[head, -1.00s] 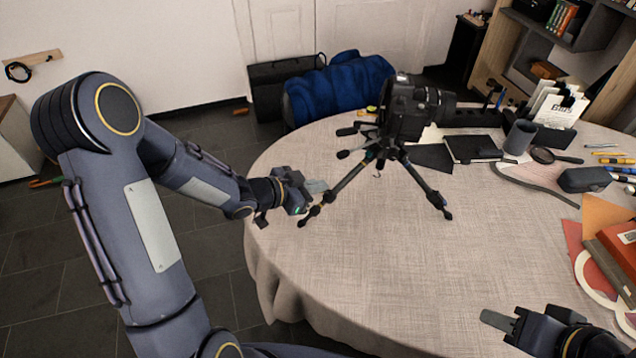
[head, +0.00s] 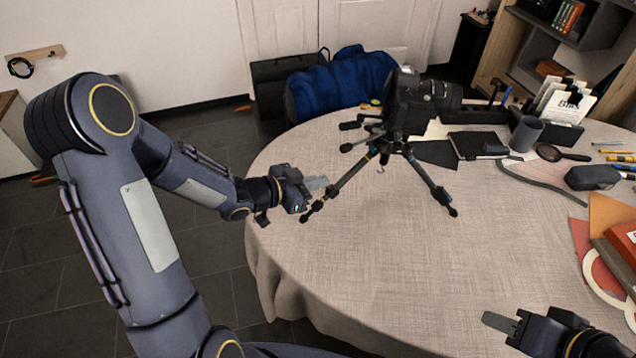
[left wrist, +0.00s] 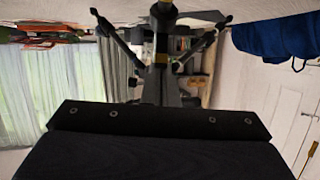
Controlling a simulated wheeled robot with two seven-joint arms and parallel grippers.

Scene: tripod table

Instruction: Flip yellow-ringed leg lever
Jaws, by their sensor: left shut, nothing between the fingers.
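A black tripod stands on the round table with a camera (head: 410,105) on top. Its front-left leg (head: 345,178) slants down toward my left gripper and has a small yellow ring (head: 372,151) near its top. The lever itself is too small to make out. My left gripper (head: 321,184) is shut and empty, its tip beside the lower part of that leg; contact cannot be told. My right gripper (head: 497,321) is over the table's front right; its finger gap cannot be seen.
A mug (head: 526,134), magnifying glass (head: 552,153), dark case (head: 592,177) and books (head: 624,245) lie at the right of the table (head: 390,270). The table's front middle is clear.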

